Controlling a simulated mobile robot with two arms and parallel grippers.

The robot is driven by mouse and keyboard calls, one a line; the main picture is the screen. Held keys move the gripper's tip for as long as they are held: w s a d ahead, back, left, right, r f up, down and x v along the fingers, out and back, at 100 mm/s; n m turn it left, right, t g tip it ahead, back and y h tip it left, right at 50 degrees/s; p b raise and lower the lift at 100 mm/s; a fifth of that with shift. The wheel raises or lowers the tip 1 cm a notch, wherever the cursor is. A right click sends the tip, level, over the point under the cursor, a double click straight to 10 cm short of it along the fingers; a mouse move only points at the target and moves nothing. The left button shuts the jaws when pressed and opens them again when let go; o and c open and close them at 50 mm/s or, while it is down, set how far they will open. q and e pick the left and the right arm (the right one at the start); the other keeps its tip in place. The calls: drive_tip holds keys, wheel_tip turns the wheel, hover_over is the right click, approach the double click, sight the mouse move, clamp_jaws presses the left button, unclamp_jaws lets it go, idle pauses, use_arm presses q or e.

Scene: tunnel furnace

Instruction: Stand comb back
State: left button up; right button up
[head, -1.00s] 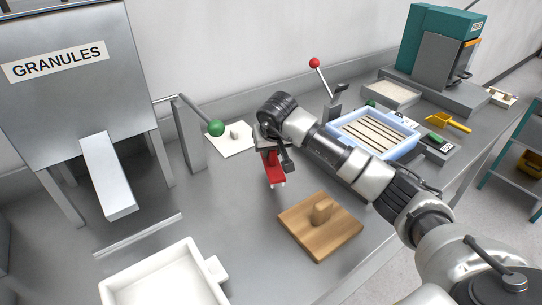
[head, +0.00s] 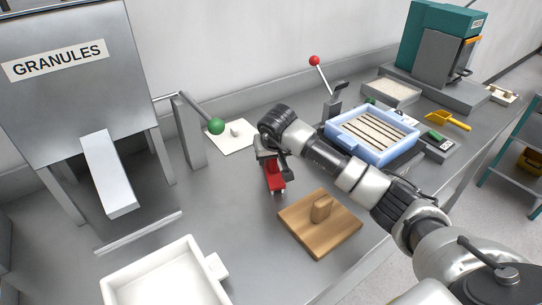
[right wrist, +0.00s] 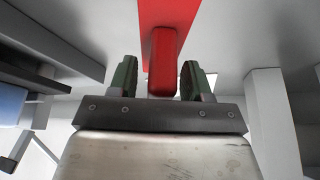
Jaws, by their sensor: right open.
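The red comb (head: 275,181) is on the grey bench under my right gripper, its pale tips at the near end by the bench surface. My right gripper (head: 276,165) is open over the comb's far part. In the right wrist view, the comb's red handle (right wrist: 163,62) lies between the two spread green-grey fingers (right wrist: 157,80), with a gap on each side. My wrist hides the comb's upper end in the head view. I cannot tell whether the comb rests on something. My left gripper is not in view.
A wooden board with an upright knob (head: 335,232) lies just nearer. A blue-rimmed tray with slats (head: 372,160) is to the right, beside a red-knobbed lever (head: 315,61). A white tray (head: 125,284) and the granules hopper (head: 70,110) are left. Bench between hopper and board is clear.

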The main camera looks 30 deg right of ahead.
drive_tip(key=shift+r, duration=0.35)
drive_tip(key=v, duration=1.1)
drive_tip(key=shift+s+r+b, duration=0.2)
drive_tip(key=shift+r+b, duration=0.05)
drive_tip(key=shift+b, duration=0.05)
drive_tip(key=shift+r, duration=0.1)
